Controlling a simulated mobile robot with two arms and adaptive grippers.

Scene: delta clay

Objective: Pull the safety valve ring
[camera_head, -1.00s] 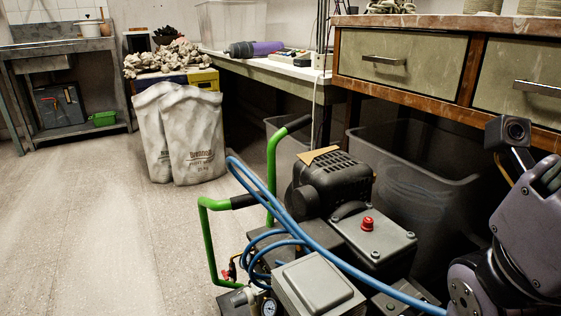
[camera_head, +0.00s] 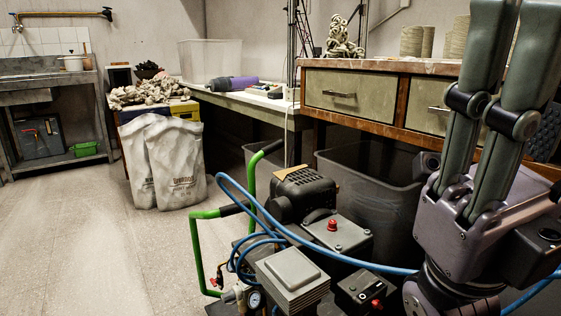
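A grey air compressor (camera_head: 292,279) stands low in the middle, with green tube handles (camera_head: 195,250), a black ribbed motor (camera_head: 303,193) and a blue hose (camera_head: 345,262). A round pressure gauge (camera_head: 255,299) sits at its lower front, with a small red-handled fitting (camera_head: 214,283) beside it. A red knob (camera_head: 332,225) stands on its top box. I cannot make out the safety valve ring for certain. My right gripper (camera_head: 514,30) is at the right, pointing up, apart from the compressor. Its fingertips are cut off by the top edge. My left gripper is out of view.
A workbench with drawers (camera_head: 352,94) and a dark bin (camera_head: 370,165) stand behind the compressor. White sacks (camera_head: 180,170) lean against a table at the back left. The floor (camera_head: 95,235) at the left is clear.

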